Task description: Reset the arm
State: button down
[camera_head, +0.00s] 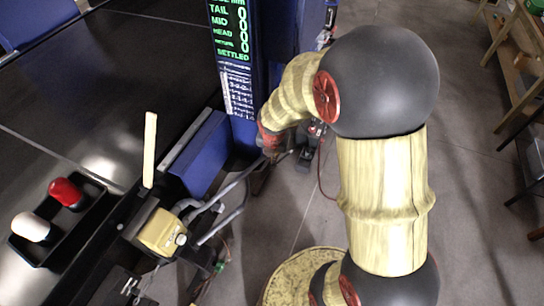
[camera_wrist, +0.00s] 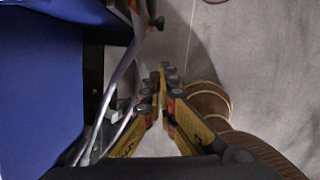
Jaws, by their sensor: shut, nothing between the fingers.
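My arm rises from the bottom of the head view, bends at a large dark joint and reaches down toward the blue post. My gripper (camera_wrist: 163,72) shows in the wrist view with its yellow and black fingers together at the tips and nothing between them. It points down over the grey floor, to the right of bent grey metal tubes. In the head view the arm's end is small and partly hidden beside the post, so the fingers do not show clearly there.
The blue post (camera_head: 238,141) carries a green-lettered display (camera_head: 230,27). A black conveyor (camera_head: 95,75) fills the left. A black tray (camera_head: 84,225) holds a red-topped (camera_head: 66,192) and a white-topped piece (camera_head: 31,227). Grey tubes (camera_head: 225,201) and a yellow box (camera_head: 161,233) stand nearby. Floor is open at right, before a wooden shelf (camera_head: 522,60).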

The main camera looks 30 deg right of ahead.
jog(key=s+a+r+m+t+b, duration=0.1)
jog(key=s+a+r+m+b, duration=0.1)
jog(key=s+m+b, duration=0.3)
jog(key=s+a+r+m+y+b, duration=0.1)
jog(key=s+a+r+m+b, duration=0.2)
jog(key=m, duration=1)
jog(key=s+a+r+m+t+b, duration=0.1)
jog(key=s+a+r+m+b, duration=0.2)
jog(key=s+m+b, duration=0.6)
jog(key=s+a, duration=0.2)
jog(key=s, duration=0.1)
jog(key=shift+a+t+y, duration=0.3)
jog(key=shift+a, duration=0.1)
